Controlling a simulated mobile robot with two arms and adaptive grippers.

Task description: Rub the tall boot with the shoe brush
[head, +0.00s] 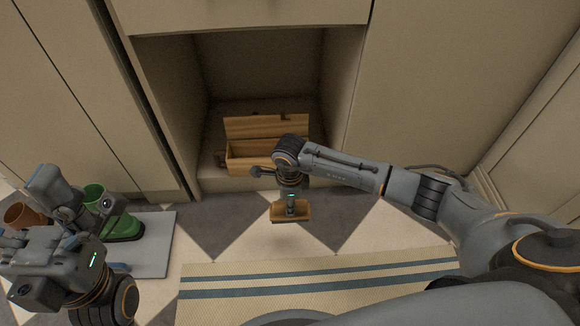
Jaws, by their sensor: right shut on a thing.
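The shoe brush (303,213) has a wooden block and is held by my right gripper (291,206), which points down over the tiled floor in front of the cabinet opening. The gripper's fingers are partly hidden by its own wrist. The tall boot (124,229) is green and stands on a light grey mat (155,258) at the left. Its shaft is partly hidden behind my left arm. My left gripper (78,208) is at the left, in front of the boot in the picture; its fingers are not clear. The brush is apart from the boot, to its right.
An open wooden box (242,152) with its lid raised stands in the cabinet opening. A brown round-rimmed thing (22,215) is left of the boot, partly hidden. A striped rug (330,283) lies in front. The tiles between mat and brush are clear.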

